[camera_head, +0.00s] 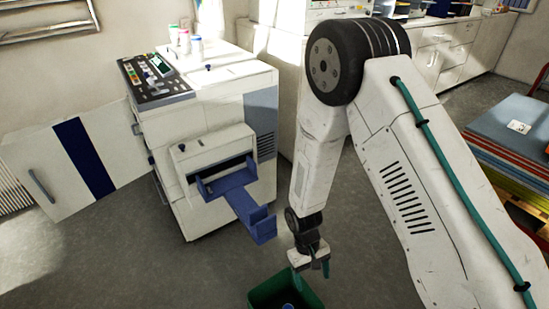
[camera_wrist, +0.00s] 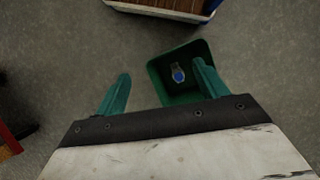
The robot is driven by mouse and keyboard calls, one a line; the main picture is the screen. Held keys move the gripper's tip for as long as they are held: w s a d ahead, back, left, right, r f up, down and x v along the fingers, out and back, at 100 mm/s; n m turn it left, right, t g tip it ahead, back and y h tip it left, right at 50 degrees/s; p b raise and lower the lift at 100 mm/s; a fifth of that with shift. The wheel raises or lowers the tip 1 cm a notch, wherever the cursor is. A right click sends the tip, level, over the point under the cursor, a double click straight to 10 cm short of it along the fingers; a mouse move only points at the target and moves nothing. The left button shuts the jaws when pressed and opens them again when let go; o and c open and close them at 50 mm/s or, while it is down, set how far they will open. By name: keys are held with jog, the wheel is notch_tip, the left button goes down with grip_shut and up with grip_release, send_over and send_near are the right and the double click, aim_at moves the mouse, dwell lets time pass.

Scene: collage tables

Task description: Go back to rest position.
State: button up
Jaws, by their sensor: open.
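My gripper (camera_head: 318,268) hangs at the end of my bent arm, low in the middle of the head view. In the wrist view its two green fingers stand wide apart with nothing between them, so my gripper (camera_wrist: 158,88) is open and empty. A green bin (camera_head: 262,294) stands below and to the left of the gripper, cut off by the lower edge of the head view. In the wrist view the green bin (camera_wrist: 160,72) lies partly behind the right finger. A small object with a blue round part (camera_wrist: 178,75) lies inside the bin.
A white machine (camera_head: 215,150) with a control panel and an extended blue tray (camera_head: 245,205) stands left of my arm. A white panel with a dark blue stripe (camera_head: 85,155) stands beside it. Stacked coloured sheets (camera_head: 510,130) are at the right. Grey floor (camera_head: 120,260) is clear at lower left.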

jog(key=s+d+r+m, duration=0.1)
jog(key=d+r, duration=0.2)
jog(key=r, duration=0.9)
jog(key=s+d+r, duration=0.1)
jog(key=d+r, duration=0.2)
jog(key=r, duration=1)
jog(key=s+d+r+m+t, duration=0.1)
jog(key=s+d+r+t, duration=0.1)
jog(key=r, duration=0.4)
jog(key=s+d+r+m+t+y, duration=0.1)
jog(key=s+d+r, duration=0.3)
jog(key=s+r, duration=0.2)
jog(key=s+d+r+m+t+y, duration=0.1)
jog(key=s+d+r+t, duration=0.1)
jog(key=r, duration=0.6)
jog(key=shift+s+d+r+m+t, duration=0.15)
jog(key=shift+s+d+m+t, duration=0.15)
jog(key=shift+s+d, duration=0.7)
